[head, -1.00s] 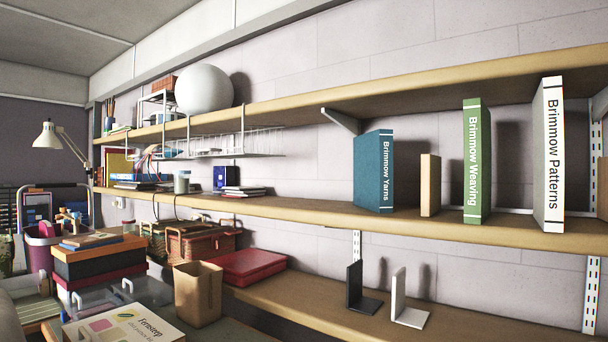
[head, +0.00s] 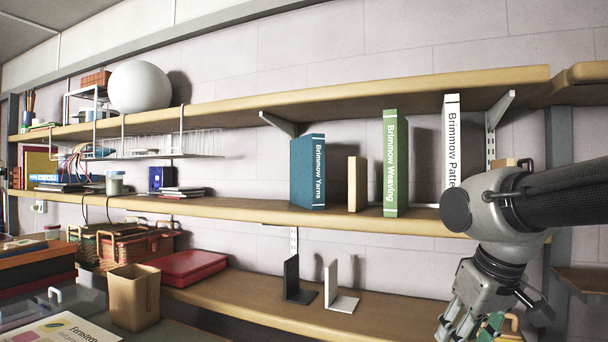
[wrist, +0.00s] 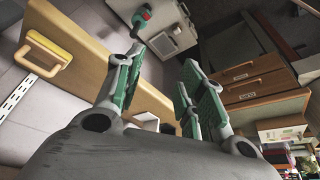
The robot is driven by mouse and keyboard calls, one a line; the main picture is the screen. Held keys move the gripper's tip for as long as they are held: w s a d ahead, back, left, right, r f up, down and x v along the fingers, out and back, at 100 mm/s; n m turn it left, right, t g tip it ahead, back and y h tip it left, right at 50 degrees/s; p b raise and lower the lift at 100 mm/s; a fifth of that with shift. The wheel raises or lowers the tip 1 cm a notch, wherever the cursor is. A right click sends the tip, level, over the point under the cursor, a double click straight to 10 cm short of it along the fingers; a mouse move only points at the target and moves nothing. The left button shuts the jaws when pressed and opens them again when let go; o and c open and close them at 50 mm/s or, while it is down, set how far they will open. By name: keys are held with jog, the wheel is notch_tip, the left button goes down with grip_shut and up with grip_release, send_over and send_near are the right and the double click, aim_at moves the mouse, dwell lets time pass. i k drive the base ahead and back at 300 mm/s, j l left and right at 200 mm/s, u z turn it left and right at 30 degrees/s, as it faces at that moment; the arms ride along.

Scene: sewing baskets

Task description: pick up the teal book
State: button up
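The teal book (head: 307,172), titled "Brimmow Yarns", stands upright on the middle shelf in the head view. A thin tan book or block (head: 357,184) stands to its right with a gap between them. My gripper (head: 470,330) is at the lower right of the head view, below and well to the right of the teal book, and partly cut off by the frame. In the wrist view my gripper (wrist: 155,85) has its green-padded fingers apart with nothing between them. The teal book is not visible in the wrist view.
A green book (head: 396,163) and a white book (head: 451,150) stand farther right on the same shelf (head: 240,208). My arm covers part of the white book. A black bookend (head: 292,280) and a white bookend (head: 340,289) stand on the lower shelf. The upper shelf (head: 350,95) overhangs the books.

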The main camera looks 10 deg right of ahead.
aim_at(307, 152)
jog(key=i+j, duration=0.1)
jog(key=j, duration=0.35)
jog(key=i+j, duration=0.1)
jog(key=j, duration=0.35)
jog(key=i+j+z, duration=0.1)
jog(key=j, duration=0.4)
